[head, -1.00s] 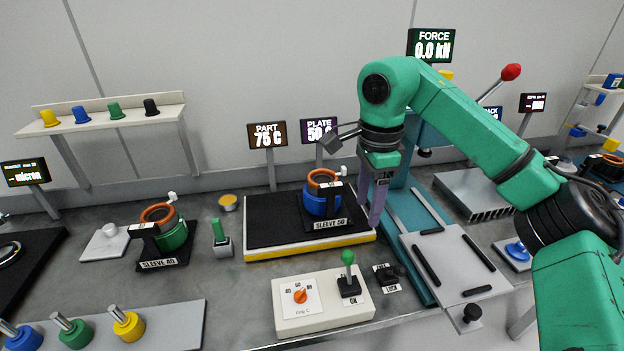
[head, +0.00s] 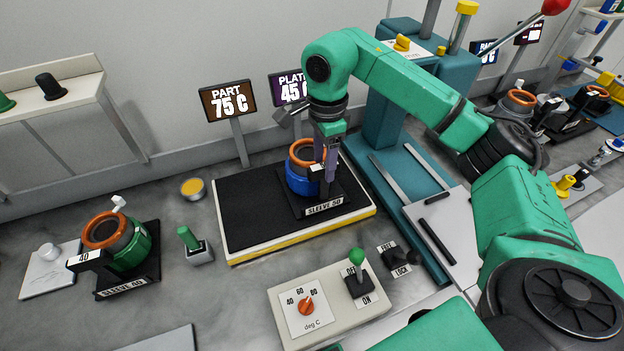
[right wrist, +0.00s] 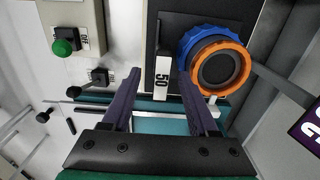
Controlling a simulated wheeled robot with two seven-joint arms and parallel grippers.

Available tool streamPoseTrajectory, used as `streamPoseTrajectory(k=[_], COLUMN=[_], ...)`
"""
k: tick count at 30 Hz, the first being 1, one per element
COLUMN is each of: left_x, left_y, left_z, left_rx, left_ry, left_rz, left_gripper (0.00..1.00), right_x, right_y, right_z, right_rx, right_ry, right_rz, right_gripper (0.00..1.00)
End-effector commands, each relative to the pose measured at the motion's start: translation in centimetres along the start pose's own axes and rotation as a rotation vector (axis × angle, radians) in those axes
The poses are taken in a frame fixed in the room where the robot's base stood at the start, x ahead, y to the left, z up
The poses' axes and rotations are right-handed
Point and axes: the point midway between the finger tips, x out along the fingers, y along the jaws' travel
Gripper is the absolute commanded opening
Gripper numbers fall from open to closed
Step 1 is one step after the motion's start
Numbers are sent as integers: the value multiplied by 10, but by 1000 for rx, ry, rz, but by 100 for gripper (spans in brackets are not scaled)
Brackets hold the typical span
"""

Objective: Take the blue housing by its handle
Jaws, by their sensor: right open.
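The blue housing (head: 300,184), with an orange ring on top, stands upright on the black hot plate (head: 240,222) by the SLEEVE 50 label. Its dark handle, labelled 50 (head: 317,171), sticks out on the side toward me. My right gripper (head: 326,172) is open, pointing down at the handle and partly covering it. In the right wrist view, the 50 handle (right wrist: 162,68) lines up with the gap between the purple fingertips (right wrist: 159,76), and the blue housing (right wrist: 187,48) lies beyond the right finger. I cannot tell whether the fingers are level with the handle. My left gripper is out of view.
A green housing (head: 130,248) labelled 40 stands at the left. A control box (head: 325,302) with an orange dial and green-knobbed lever is in front of the plate. The teal press (head: 386,110) rises close on the right. Displays read PART 75 C (head: 228,101) and PLATE 45 C (head: 289,89).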

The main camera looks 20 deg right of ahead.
Motion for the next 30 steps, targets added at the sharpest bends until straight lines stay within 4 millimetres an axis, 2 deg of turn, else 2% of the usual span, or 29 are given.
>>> streamPoseTrajectory(k=[5, 9, 14, 15, 19, 20, 30], left_x=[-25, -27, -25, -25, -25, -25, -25], left_y=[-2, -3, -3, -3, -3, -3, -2], left_z=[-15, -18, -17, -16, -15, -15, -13], left_rx=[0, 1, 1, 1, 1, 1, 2], left_ry=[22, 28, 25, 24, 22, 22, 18], left_rz=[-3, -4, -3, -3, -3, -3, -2], left_gripper=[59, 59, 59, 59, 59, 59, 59], right_x=[27, 48, 51, 51, 51, 51, 50], right_y=[-1, -2, -2, -2, -2, -2, -2], right_z=[-4, -3, -3, -3, -3, -3, -3], right_rx=[1, 1, 0, 0, 0, 0, 0], right_ry=[2, 1, 0, 0, 1, 1, 0], right_rz=[7, 2, 0, 0, 0, 0, 0], right_gripper=[60, 60, 60, 56, 6, 0, 0])
